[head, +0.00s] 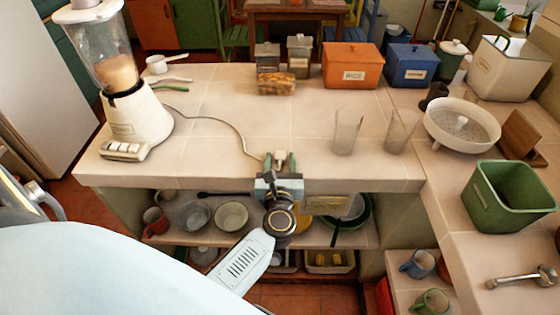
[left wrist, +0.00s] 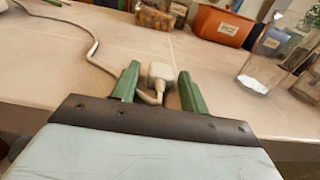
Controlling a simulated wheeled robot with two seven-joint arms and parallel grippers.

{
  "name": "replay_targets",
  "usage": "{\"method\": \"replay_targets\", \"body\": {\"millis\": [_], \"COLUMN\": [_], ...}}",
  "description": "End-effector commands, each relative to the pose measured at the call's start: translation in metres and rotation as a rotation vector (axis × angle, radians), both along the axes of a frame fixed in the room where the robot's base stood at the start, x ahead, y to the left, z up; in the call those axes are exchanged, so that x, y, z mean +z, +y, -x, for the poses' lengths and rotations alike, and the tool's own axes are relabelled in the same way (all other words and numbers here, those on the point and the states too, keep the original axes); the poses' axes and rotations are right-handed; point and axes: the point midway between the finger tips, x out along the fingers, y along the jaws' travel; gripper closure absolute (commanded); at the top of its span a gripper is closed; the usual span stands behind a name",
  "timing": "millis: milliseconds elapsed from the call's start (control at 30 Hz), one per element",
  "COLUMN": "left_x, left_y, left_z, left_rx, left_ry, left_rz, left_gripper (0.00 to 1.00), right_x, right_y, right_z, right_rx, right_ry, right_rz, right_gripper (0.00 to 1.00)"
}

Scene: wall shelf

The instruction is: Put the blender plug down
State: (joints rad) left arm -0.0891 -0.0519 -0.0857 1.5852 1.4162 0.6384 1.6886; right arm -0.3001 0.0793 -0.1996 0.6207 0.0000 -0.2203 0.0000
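The blender plug (head: 280,155) is a small pale block at the front edge of the tiled counter (head: 240,140). It also shows in the left wrist view (left wrist: 160,74), with its grey cord (left wrist: 92,48) curving to the left. My left gripper (head: 280,163) reaches over the counter's front edge. Its two green fingers (left wrist: 160,88) stand apart on either side of the plug, with narrow gaps visible. The plug appears to rest on the counter. The cord runs back to the white blender (head: 137,115) at the left. My right gripper is not in view.
Two clear glasses (head: 347,132) stand right of the gripper. An orange box (head: 352,66) and a blue box (head: 410,66) stand behind. A white colander (head: 462,125) and a green bin (head: 508,200) are at the right. The counter's middle is mostly clear.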

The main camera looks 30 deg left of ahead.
Motion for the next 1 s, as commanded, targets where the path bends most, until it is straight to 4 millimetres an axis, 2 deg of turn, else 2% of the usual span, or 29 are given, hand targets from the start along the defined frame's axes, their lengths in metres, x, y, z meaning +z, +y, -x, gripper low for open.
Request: {"method": "replay_targets", "body": {"millis": [333, 533, 600, 800, 1000], "left_x": [0.002, 0.017, 0.01, 0.01, 0.01], "left_y": [0.0, 0.0, -0.01, -0.035, -0.054], "left_z": [0.0, 0.0, 0.015, 0.057, 0.088], "left_rx": [0.0, 0.0, -0.002, 0.0, -0.001], "left_ry": [0.0, 0.0, 0.004, 0.002, 0.002], "left_rz": [0.0, 0.0, 0.003, 0.004, 0.001], "left_gripper": [0.52, 0.52, 0.52, 0.52, 0.52], "right_x": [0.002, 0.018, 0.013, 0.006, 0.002], "right_y": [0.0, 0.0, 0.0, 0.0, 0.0], "right_z": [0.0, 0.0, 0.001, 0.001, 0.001], "right_rx": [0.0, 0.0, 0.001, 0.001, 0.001], "right_ry": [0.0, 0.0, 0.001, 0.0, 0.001], "right_rz": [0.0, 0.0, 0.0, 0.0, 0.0], "right_gripper": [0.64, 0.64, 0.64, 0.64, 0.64]}}
